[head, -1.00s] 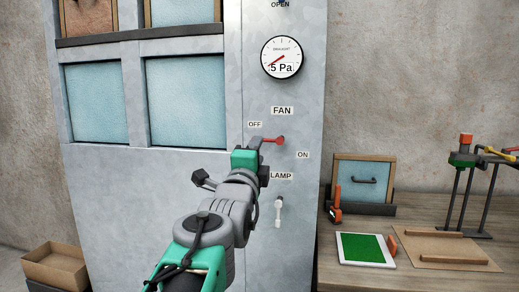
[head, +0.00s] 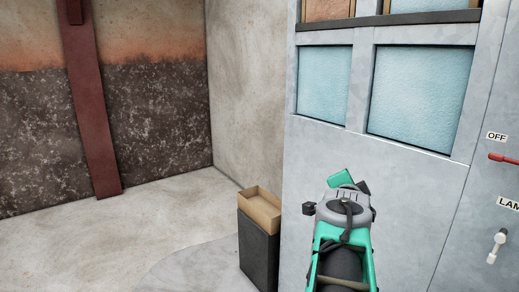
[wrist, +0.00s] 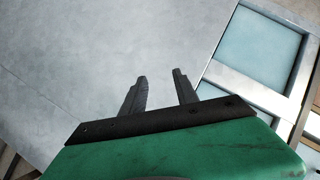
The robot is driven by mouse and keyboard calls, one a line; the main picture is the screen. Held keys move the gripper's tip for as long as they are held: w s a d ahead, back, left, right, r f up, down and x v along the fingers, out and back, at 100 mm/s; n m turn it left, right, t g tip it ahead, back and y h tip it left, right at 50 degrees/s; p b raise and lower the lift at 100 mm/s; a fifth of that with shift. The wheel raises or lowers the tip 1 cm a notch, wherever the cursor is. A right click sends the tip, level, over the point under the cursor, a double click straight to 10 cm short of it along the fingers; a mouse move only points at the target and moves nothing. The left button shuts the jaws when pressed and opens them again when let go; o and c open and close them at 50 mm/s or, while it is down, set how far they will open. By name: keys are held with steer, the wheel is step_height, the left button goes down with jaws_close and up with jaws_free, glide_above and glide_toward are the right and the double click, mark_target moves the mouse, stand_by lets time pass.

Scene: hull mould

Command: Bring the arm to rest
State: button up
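My arm reaches up in the lower middle of the head view, in front of the grey metal cabinet (head: 400,180). My gripper shows in the wrist view (wrist: 160,80), with its two dark fingers apart and nothing between them. The grey cabinet face (wrist: 95,45) is beyond the fingers. In the head view the fingers are hidden behind the green gripper body (head: 341,178).
Blue filter panels (head: 420,92) fill the cabinet's upper part. A red lever (head: 502,158) by OFF and a white lamp switch (head: 496,246) are at the right edge. An open cardboard box (head: 262,208) on a dark stand is left of my arm. The floor further left is clear.

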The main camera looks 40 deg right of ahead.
steer(key=w+a+f+n+y+p, duration=0.3)
steer(key=w+a+n+y, duration=0.15)
steer(key=a, duration=0.55)
steer(key=w+a+f+n+y+p, duration=0.3)
steer(key=w+a+n, duration=0.25)
steer(key=a, duration=0.55)
steer(key=s+a+f+n+g+y+p, duration=0.1)
steer(key=s+a+f+n+p, duration=0.1)
steer(key=a, duration=0.5)
steer(key=s+a+f+n+g+y+p, duration=0.1)
steer(key=s+a+n+y, duration=0.1)
steer(key=s+a+n, duration=0.2)
steer(key=s+a+f+n+g+y+p, duration=0.2)
steer(key=a+n, duration=0.4)
steer(key=a, duration=0.4)
steer(key=shift+s+f+n+p, duration=0.3)
steer(key=shift+s+f+n, duration=0.05)
steer(key=shift+s+n, duration=0.1)
steer(key=shift+a, duration=0.1)
